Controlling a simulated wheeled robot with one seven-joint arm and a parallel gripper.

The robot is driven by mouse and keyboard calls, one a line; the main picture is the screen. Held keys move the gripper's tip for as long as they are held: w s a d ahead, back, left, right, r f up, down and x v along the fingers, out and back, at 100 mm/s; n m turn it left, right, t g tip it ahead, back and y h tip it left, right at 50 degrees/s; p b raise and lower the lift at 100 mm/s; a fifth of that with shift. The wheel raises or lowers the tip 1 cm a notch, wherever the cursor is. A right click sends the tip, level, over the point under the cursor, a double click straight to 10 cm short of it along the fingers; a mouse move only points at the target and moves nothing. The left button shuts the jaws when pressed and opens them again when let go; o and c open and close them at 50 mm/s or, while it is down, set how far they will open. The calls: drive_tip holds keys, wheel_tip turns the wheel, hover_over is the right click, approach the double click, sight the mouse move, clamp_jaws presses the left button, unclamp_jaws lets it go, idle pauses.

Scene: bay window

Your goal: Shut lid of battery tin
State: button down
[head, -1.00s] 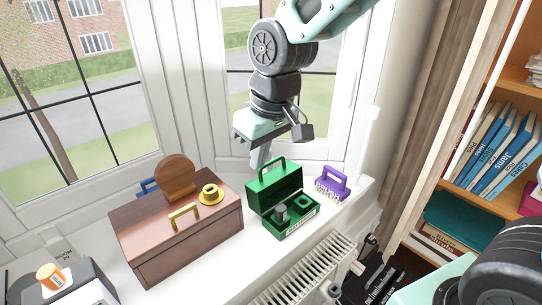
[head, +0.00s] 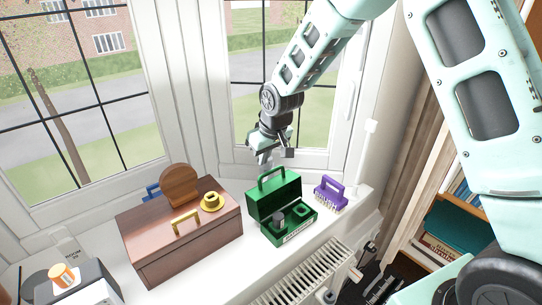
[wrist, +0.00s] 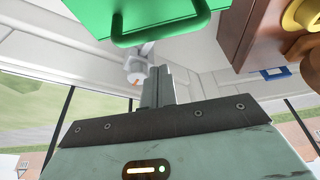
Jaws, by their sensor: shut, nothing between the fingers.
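The green battery tin (head: 290,235) stands open on the white windowsill. Its lid (head: 272,200) is raised at the back with a green handle (head: 271,176) on top. A dark grey cylinder (head: 279,219) and a green ring-like piece (head: 301,210) are inside. My gripper (head: 262,162) is shut and empty behind the raised lid, near its handle; contact cannot be told in the head view. In the wrist view the shut fingers (wrist: 158,85) point toward the green lid (wrist: 90,15) and its handle, apart from them.
A brown wooden box (head: 165,255) with a yellow handle, a yellow cup and a round wooden piece stands left of the tin. A purple-handled brush (head: 330,193) stands close on the right. Window panes are behind; a white radiator (head: 310,275) is below the sill.

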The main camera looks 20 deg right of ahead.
sight(272, 179)
drive_tip(key=s, duration=0.2)
drive_tip(key=s+d+p, duration=0.1)
drive_tip(key=shift+s+r, duration=0.15)
drive_tip(key=shift+r, duration=0.1)
drive_tip(key=shift+s+b, duration=0.15)
drive_tip(key=shift+b, duration=0.45)
drive_tip(key=shift+s+d+r, duration=0.1)
drive_tip(key=shift+s, duration=0.1)
